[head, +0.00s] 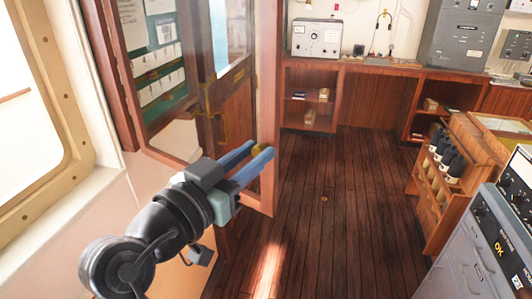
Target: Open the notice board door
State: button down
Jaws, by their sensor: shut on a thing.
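The notice board (152,60), with a green backing and several white papers, hangs on the left wall in a reddish-brown wooden frame. Its wood-framed door (268,192) stands swung out from the wall into the room, partly open. Through its clear pane I see a wooden room door behind. My gripper (253,157), with blue fingers, reaches up from the lower left to the door's free edge. It is shut on a small brass knob (258,149) there. The fingers partly hide the knob and the lower part of the door frame.
A window (75,150) with a tan frame is at far left. A long wooden counter (385,70) with equipment runs along the back. A wooden rack (440,200) and a grey console (470,250) stand at right. The plank floor (340,200) between is clear.

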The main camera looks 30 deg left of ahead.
jog(key=s+h, duration=0.1)
jog(key=s+m, duration=0.1)
jog(key=s, duration=0.1)
jog(key=s+h+b, duration=0.1)
jog(key=s, duration=0.1)
jog(key=shift+s+a+m+h, duration=0.1)
jog(key=shift+a+m+h, duration=0.2)
jog(key=shift+a, duration=0.1)
jog(key=c, duration=0.7)
grip_release()
jog(key=s+b, duration=0.1)
jog(key=s, duration=0.3)
jog(key=s+a+b, duration=0.1)
jog(key=s, duration=0.3)
jog(key=s+b, duration=0.1)
jog(key=s, duration=0.4)
jog(key=shift+a+b, duration=0.25)
jog(key=shift+b, duration=0.1)
jog(key=shift+w, duration=0.1)
